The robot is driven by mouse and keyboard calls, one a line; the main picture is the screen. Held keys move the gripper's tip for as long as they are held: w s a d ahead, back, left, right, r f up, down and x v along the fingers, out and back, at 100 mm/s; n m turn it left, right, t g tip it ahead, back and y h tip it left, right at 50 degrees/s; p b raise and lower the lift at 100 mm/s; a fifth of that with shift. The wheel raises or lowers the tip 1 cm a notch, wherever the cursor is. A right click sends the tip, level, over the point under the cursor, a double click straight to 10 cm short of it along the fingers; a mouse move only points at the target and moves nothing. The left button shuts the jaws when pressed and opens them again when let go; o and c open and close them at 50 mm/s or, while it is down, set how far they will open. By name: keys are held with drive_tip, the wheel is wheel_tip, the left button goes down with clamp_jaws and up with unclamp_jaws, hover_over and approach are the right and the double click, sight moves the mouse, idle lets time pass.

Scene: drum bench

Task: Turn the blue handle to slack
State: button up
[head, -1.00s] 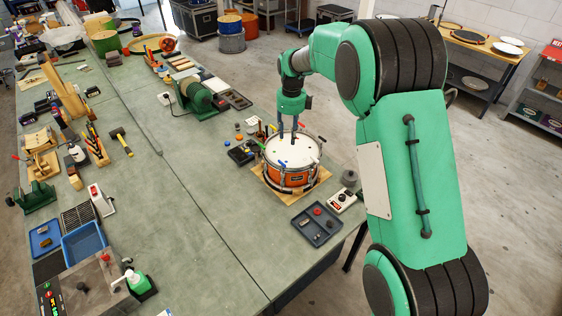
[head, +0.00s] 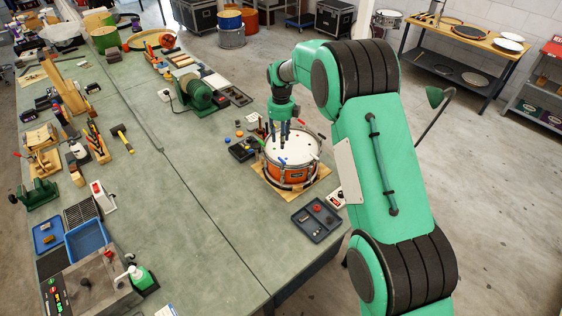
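An orange snare drum (head: 289,175) with a white head sits on a wooden board (head: 318,188) on the green bench. Small coloured handles stand around its rim. A blue handle (head: 282,161) shows at the near side of the rim. My gripper (head: 285,138) points down over the far part of the drum, apart from the near blue handle. Its fingers look small and close together, and their opening is not clear. Whether they touch anything at the far rim cannot be told.
A dark tray (head: 316,221) with small parts lies in front of the drum, with a white box with a red display (head: 336,198) beside it. A black tray (head: 242,150) stands to the left. A green motor unit (head: 200,95) is further back. The bench middle is clear.

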sight(281, 160)
wheel_tip(281, 160, down, 13)
drive_tip(key=shift+f+p, duration=0.2)
drive_tip(key=shift+p, duration=0.75)
clamp_jaws()
